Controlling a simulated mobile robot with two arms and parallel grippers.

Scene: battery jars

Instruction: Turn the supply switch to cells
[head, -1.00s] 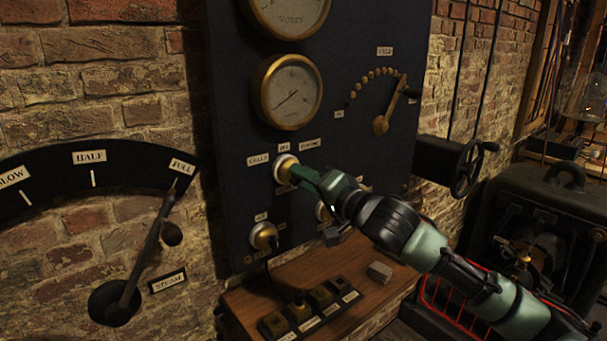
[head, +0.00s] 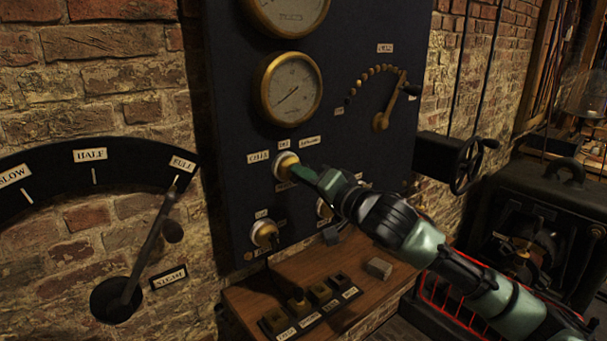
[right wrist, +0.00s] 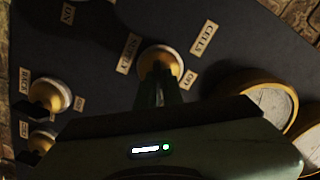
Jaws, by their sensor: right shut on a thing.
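The supply switch (head: 285,163) is a round pale-rimmed brass knob on the dark upright panel (head: 235,110). Small labels sit above it: CELLS (head: 258,157) at its left, a middle one that looks like OFF, and one at the right that is hard to read. My right gripper (head: 300,170) comes in from the right and is shut on this knob. In the right wrist view the knob (right wrist: 158,58) lies between the fingertips, with the CELLS label (right wrist: 204,38) near it. The fingers hide the knob's handle, so I cannot tell its setting. My left gripper is not in view.
Below are another brass knob (head: 264,233) and a wooden shelf (head: 345,258) with several labelled keys and a grey block (head: 379,268). Gauges (head: 288,90) and a dial lever (head: 390,110) are above. A steam lever (head: 150,245) is at left, a handwheel (head: 468,167) at right.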

